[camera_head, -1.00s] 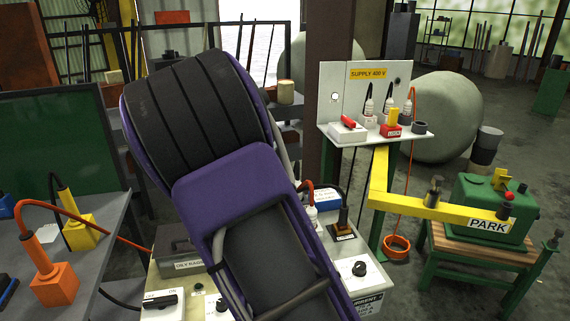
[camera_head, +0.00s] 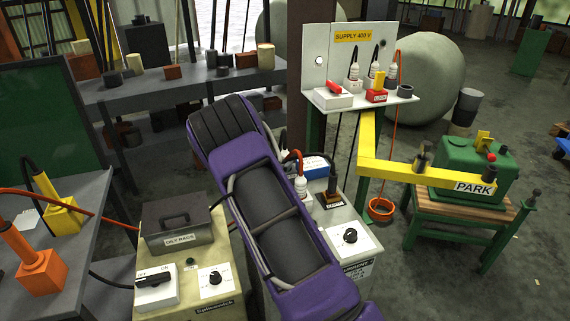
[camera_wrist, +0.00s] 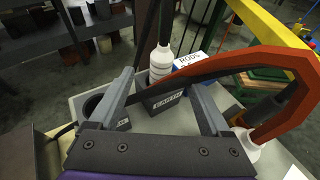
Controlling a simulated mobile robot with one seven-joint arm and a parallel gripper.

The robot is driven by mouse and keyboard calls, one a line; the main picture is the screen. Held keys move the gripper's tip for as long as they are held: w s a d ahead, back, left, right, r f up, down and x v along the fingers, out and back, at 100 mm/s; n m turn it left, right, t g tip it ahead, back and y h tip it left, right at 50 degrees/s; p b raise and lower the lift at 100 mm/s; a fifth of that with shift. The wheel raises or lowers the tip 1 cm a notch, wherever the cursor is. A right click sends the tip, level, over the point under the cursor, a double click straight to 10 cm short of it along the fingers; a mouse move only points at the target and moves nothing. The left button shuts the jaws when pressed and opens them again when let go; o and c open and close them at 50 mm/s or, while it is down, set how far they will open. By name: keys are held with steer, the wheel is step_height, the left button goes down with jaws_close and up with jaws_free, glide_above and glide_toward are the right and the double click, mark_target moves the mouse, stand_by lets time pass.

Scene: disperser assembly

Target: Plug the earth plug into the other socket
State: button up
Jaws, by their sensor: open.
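In the wrist view, my gripper (camera_wrist: 158,80) is open, with its two fingers spread above the bench. A dark block labelled EARTH (camera_wrist: 168,99) shows between and beyond the fingers. A white plug (camera_wrist: 160,62) with a dark cable stands upright at that block; I cannot tell how deep it sits. Another white plug (camera_wrist: 246,144) with a thick orange-red cable (camera_wrist: 275,60) is at the lower right, outside the fingers. A dark round socket (camera_wrist: 98,104) lies by the left finger, partly hidden. In the head view, my arm hides the gripper; a white plug (camera_head: 301,184) shows beside it.
The bench front has a black knob (camera_head: 351,235). An OILY RAGS box (camera_head: 176,226) stands left. The yellow PARK arm (camera_head: 420,174) extends right. The orange-red cable arches close to the right finger.

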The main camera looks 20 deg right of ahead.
mark_target(283, 157)
steer(key=shift+x, duration=3.05)
steer(key=shift+d+r, duration=0.1)
steer(key=shift+r, duration=0.05)
jaws_close()
